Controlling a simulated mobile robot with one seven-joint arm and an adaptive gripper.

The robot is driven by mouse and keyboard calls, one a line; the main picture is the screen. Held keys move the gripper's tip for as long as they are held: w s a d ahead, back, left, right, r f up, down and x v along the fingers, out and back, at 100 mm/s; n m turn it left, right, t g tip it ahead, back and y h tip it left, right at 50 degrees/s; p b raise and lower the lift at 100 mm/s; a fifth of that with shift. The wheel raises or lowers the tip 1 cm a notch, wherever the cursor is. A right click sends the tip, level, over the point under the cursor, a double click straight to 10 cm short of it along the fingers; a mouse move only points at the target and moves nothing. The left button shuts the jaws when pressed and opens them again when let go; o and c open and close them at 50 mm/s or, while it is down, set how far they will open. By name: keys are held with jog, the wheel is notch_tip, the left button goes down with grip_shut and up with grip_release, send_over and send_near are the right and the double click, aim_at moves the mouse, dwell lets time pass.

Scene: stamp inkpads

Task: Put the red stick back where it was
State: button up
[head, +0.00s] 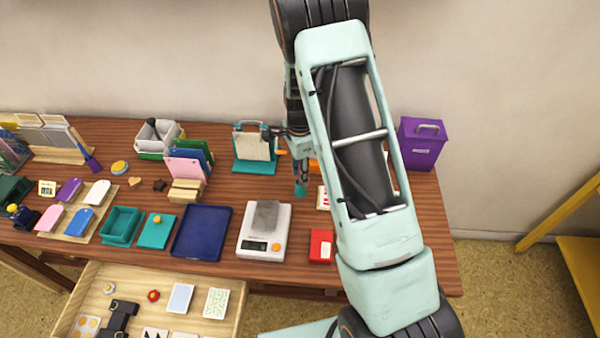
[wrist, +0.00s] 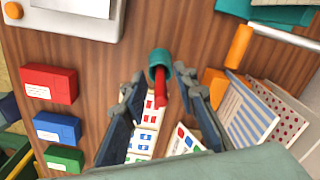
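The red stick (wrist: 160,90) shows in the wrist view, with its lower end at the mouth of a small teal cup (wrist: 159,58). The cup also shows in the head view (head: 300,189), standing on the table below my gripper. My gripper (wrist: 162,80) points down over the cup, its two dark fingers apart on either side of the stick. Gaps show between the stick and both fingers, so it looks open. In the head view my gripper (head: 301,167) is partly hidden by my arm, and the stick cannot be made out.
A scale (head: 264,245) with a grey block stands left of the cup. Red (wrist: 49,84), blue (wrist: 57,127) and green (wrist: 64,159) boxes stand nearby. Patterned cards (wrist: 245,115) stand close on the other side. A purple box (head: 422,150) is at the back right.

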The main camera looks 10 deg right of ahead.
notch_tip(320, 180, up, 12)
jog(key=shift+r+b, duration=0.2)
jog(key=shift+b, duration=0.15)
dwell(0.4)
dwell(0.3)
